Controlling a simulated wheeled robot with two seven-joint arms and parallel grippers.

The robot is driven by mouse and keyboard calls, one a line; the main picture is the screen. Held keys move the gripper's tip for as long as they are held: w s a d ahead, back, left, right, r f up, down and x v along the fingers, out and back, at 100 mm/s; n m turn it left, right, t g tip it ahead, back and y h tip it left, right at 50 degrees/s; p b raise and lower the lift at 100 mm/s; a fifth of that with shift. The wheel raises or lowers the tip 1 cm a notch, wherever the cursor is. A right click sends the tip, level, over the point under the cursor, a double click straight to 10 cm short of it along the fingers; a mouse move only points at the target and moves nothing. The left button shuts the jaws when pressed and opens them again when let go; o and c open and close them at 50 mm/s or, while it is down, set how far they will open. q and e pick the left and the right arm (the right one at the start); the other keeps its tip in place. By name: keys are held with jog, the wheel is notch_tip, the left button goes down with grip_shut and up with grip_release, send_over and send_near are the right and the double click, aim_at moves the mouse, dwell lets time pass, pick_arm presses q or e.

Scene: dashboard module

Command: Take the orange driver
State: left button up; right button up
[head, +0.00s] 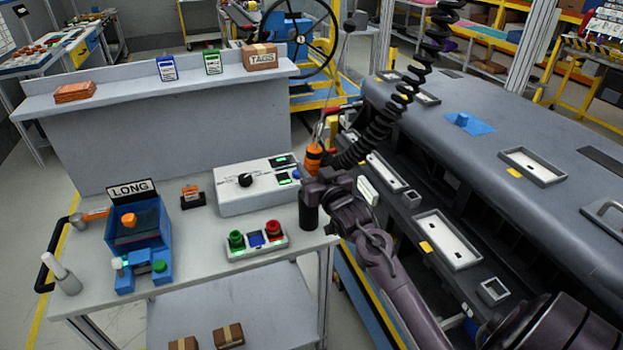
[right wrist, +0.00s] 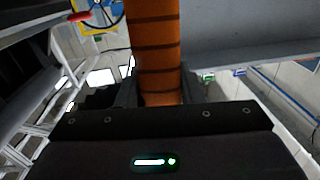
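The orange driver (head: 313,158) stands upright near the right end of the workbench, under a thin cable and beside a black coiled hose. My right gripper (head: 316,178) is around its body. In the right wrist view the driver's orange, dark-ringed body (right wrist: 158,50) rises between the fingers, which lie close against both sides. The gripper hides part of the driver. A dark cylinder (head: 308,212) shows just below the gripper; I cannot tell whether it belongs to the driver. My left gripper is not in view.
The workbench holds a white control box (head: 255,187), a button panel (head: 256,243) and a blue fixture (head: 138,235) with a LONG sign (head: 131,189). The dark dashboard module (head: 500,130) fills the right side. The coiled black hose (head: 395,100) hangs close to my right gripper.

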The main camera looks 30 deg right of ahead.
grip_shut()
jog(key=shift+r, duration=0.1)
